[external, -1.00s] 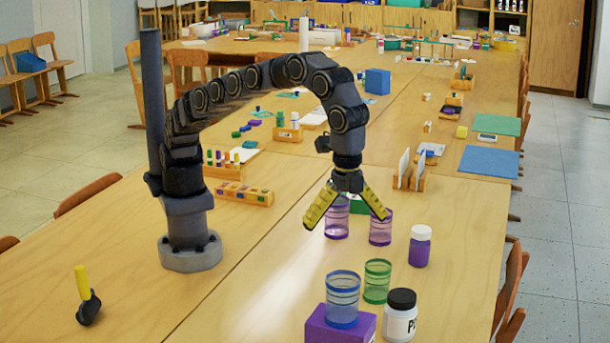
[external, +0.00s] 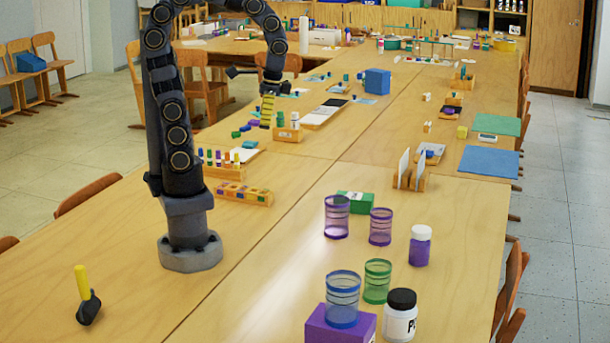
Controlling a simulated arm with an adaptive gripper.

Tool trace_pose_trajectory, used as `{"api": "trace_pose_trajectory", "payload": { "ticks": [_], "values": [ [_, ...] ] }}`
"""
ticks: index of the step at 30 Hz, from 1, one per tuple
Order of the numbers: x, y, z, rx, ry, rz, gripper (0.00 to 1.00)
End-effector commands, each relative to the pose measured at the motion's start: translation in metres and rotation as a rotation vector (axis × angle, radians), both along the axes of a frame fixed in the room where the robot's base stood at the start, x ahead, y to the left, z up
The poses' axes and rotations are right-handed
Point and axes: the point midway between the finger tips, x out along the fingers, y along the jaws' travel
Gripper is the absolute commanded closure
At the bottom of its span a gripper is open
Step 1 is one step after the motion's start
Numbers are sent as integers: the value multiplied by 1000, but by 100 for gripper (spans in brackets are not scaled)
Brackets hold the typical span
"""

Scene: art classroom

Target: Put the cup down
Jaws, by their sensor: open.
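Several clear cups stand on the table at the right. A blue-banded cup (external: 342,300) stands on a purple box (external: 341,327). A green-banded cup (external: 377,281) stands on the table just behind it. Two purple cups, a taller one (external: 336,217) and a shorter one (external: 380,227), stand further back. All are upright.
A black-lidded white jar (external: 400,316) and a purple bottle (external: 420,246) stand right of the cups. A green box (external: 355,202) lies behind the purple cups. A wooden holder (external: 409,179) stands beyond. The table's left front is mostly clear.

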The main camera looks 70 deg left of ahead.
Motion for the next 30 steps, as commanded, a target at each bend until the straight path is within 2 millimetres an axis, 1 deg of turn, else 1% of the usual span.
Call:
{"api": "trace_pose_trajectory", "payload": {
  "ticks": [1, 3, 6, 9, 13, 30],
  "values": [
    [-18, 15, 8, -19, -61, 90, 7],
    [-38, 31, -1, -6, -57, 188, 7],
    [-59, 42, -10, 2, -55, 288, 7],
    [-70, 46, -16, 6, -51, 339, 7],
    [-74, 48, -18, 9, -50, 355, 7],
    [-74, 50, -20, 20, -37, 353, 7]
  ]
}}
